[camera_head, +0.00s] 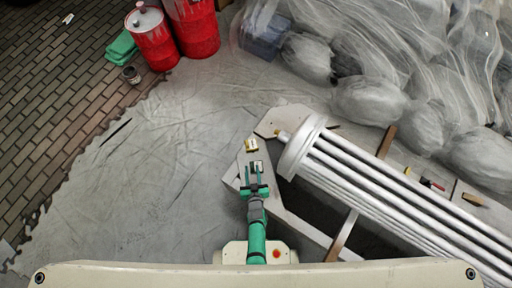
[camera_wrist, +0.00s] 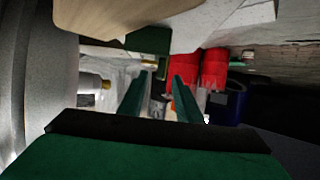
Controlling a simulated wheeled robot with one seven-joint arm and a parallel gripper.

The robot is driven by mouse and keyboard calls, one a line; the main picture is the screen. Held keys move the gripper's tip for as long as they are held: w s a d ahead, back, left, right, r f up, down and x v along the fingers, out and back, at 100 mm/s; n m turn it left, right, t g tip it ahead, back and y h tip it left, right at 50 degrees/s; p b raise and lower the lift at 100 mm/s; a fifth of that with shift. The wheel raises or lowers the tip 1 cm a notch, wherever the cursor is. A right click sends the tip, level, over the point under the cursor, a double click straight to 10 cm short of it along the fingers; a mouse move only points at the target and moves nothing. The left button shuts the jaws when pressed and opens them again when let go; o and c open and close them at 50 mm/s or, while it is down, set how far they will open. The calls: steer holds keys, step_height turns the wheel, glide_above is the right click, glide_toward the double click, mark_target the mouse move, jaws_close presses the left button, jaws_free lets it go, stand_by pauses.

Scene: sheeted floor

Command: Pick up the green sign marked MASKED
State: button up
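I cannot make out a green sign with readable lettering in either view. In the wrist view a dark green flat piece (camera_wrist: 148,40) shows beyond the fingertips, partly hidden by a tan board; I cannot tell whether it is the sign. My gripper (camera_head: 255,171) is over the light board beside the white column in the head view. Its two green fingers are apart, and they also show apart in the wrist view (camera_wrist: 160,85). A small pale and dark item (camera_head: 257,166) shows by the fingertips; I see no grip on it.
The fluted white column (camera_head: 390,195) lies to the right on boards. Red drums (camera_head: 153,40) and a folded green cloth (camera_head: 122,46) are at upper left. Wrapped bundles fill the upper right. Sheeted floor at left is clear.

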steer(key=shift+x, duration=0.95)
steer(key=shift+s, duration=0.1)
jaws_close()
steer(key=shift+r, duration=0.1)
